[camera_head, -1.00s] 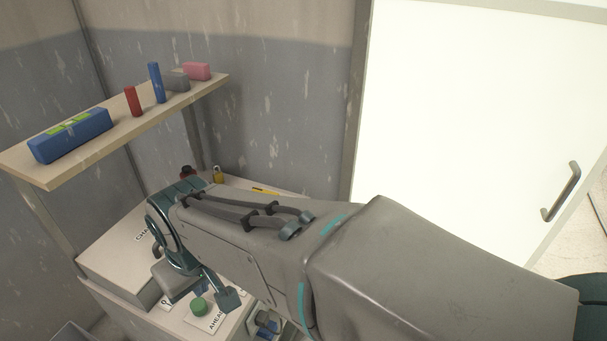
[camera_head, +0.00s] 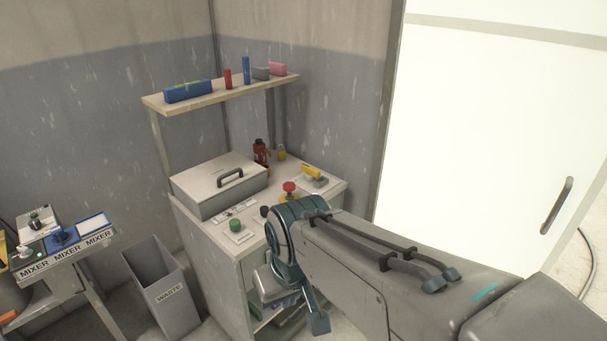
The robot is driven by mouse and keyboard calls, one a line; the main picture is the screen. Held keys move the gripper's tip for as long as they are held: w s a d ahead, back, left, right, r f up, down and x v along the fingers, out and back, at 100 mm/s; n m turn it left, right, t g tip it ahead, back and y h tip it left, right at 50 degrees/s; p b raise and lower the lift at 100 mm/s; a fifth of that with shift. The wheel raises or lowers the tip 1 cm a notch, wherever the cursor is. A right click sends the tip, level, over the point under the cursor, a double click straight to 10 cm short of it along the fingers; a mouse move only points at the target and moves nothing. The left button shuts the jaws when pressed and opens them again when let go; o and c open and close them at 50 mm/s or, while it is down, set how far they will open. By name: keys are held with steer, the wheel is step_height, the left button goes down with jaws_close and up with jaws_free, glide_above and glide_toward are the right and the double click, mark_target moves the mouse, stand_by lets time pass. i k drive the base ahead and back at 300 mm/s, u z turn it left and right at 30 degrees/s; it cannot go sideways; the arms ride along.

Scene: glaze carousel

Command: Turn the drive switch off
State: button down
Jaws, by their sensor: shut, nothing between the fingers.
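A worktop (camera_head: 215,240) on a white cabinet carries several controls. A green button (camera_head: 236,225) sits on a white plate near its front, a red mushroom-shaped button (camera_head: 289,187) farther back. A dark knob (camera_head: 265,211) shows between them, partly beside my arm. A yellow-handled control (camera_head: 312,173) is at the back right. I cannot read which one is the drive switch; my arm may hide part of the panel. My gripper (camera_head: 272,286) hangs at the arm's end in front of the cabinet, apart from the controls. Its fingers are hard to make out; it is shut and holds nothing visible.
A grey box with a handle (camera_head: 210,190) stands on the worktop, a red bottle (camera_head: 260,152) behind. A shelf (camera_head: 225,93) hangs above. A waste bin (camera_head: 170,300) and a mixer stand (camera_head: 80,248) are at left. A white door (camera_head: 490,140) is at right.

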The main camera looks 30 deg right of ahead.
mark_target(311, 173)
steer(key=z, duration=0.35)
steer(key=i, duration=0.7)
steer(key=z, duration=0.5)
steer(key=k, duration=0.6)
steer(key=z, duration=0.45)
steer(key=i, duration=1.5)
steer(key=u, duration=0.45)
